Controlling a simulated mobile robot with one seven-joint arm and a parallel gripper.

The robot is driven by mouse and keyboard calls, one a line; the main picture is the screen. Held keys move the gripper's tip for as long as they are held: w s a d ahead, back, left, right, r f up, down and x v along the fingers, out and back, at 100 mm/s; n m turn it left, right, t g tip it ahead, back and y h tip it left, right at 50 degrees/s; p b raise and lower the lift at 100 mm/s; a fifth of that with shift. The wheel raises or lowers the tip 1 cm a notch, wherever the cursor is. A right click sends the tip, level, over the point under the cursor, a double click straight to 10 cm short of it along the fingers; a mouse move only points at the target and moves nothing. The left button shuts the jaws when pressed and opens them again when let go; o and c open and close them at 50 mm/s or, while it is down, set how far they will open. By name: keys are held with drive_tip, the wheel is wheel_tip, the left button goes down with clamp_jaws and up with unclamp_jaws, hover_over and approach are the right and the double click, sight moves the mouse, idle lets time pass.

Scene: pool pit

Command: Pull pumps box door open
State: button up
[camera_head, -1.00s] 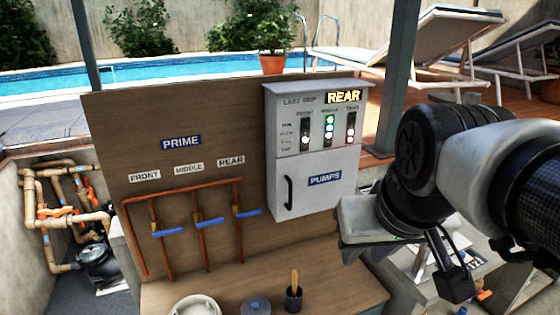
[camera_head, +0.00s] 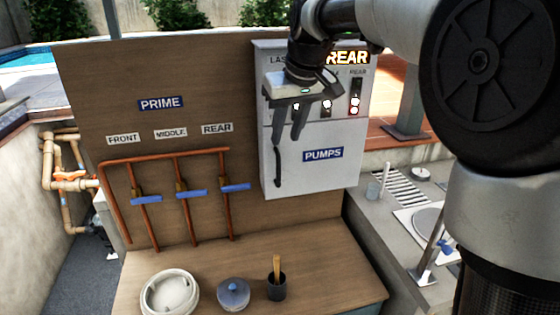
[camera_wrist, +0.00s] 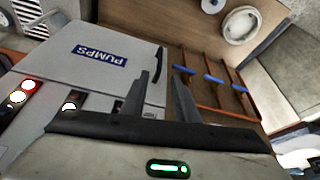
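The pumps box (camera_head: 316,165) is a light grey cabinet on the wooden panel, its lower door labelled PUMPS and shut. A black vertical handle (camera_head: 278,167) sits at the door's left edge; it also shows in the wrist view (camera_wrist: 159,62). My gripper (camera_head: 287,140) hangs in front of the box's upper part, fingers pointing down, just above the handle and apart from it. In the wrist view my gripper (camera_wrist: 166,72) shows a gap between its two dark fingers, with nothing held. It hides part of the indicator lights.
Copper pipes with blue valve levers (camera_head: 190,193) run left of the box. A wooden counter (camera_head: 215,262) below holds a white round dish (camera_head: 170,293), a blue-lidded jar (camera_head: 233,292) and a dark cup (camera_head: 276,288). A grey counter with a sink stands at right.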

sight(279, 161)
drive_tip(key=x, duration=1.2)
drive_tip(key=shift+w+f, duration=0.1)
drive_tip(key=shift+f, duration=0.1)
drive_tip(key=shift+d, duration=0.1)
clamp_jaws()
